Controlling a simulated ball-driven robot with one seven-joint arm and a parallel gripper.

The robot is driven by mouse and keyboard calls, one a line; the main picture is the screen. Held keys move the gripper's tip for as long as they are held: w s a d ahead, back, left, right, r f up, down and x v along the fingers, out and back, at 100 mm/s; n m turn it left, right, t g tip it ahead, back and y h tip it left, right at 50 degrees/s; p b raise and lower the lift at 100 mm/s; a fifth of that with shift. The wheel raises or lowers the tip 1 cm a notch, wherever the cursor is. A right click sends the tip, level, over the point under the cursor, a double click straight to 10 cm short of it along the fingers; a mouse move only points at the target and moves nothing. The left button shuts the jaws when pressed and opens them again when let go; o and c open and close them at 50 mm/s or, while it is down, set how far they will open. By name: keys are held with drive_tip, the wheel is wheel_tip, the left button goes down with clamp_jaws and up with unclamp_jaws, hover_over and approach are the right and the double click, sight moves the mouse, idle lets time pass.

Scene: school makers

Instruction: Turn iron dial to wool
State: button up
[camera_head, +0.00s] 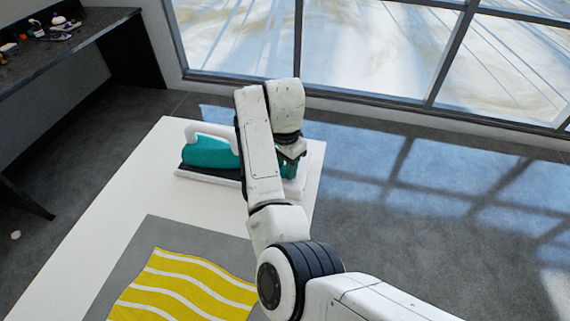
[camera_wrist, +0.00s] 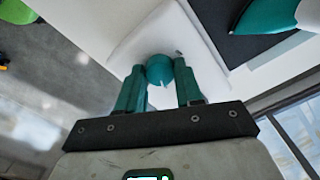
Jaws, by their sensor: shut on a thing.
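The iron (camera_head: 208,153) is teal with a white handle and rests on a dark plate on a white base at the far end of the white table. Part of its teal body also shows at the top right of the wrist view (camera_wrist: 268,16). The dial (camera_wrist: 159,69) is a round teal knob with a small white pointer, on the white base (camera_wrist: 205,53). My gripper (camera_wrist: 160,76) has its two teal fingers on either side of the dial, shut on it. In the head view my gripper (camera_head: 289,167) is partly hidden by my arm. Dial markings are not readable.
A yellow cloth with white wavy stripes (camera_head: 190,288) lies on a grey mat (camera_head: 155,232) on the near part of the white table (camera_head: 120,205). A dark bench (camera_head: 75,42) with small items stands at the upper left. Large windows line the back. The floor at right is clear.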

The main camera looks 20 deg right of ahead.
idle(0.3)
drive_tip(key=o, duration=1)
drive_tip(key=shift+o, duration=0.2)
drive_tip(key=shift+r, duration=0.1)
wheel_tip(320, 180, up, 11)
drive_tip(key=shift+f, duration=0.2)
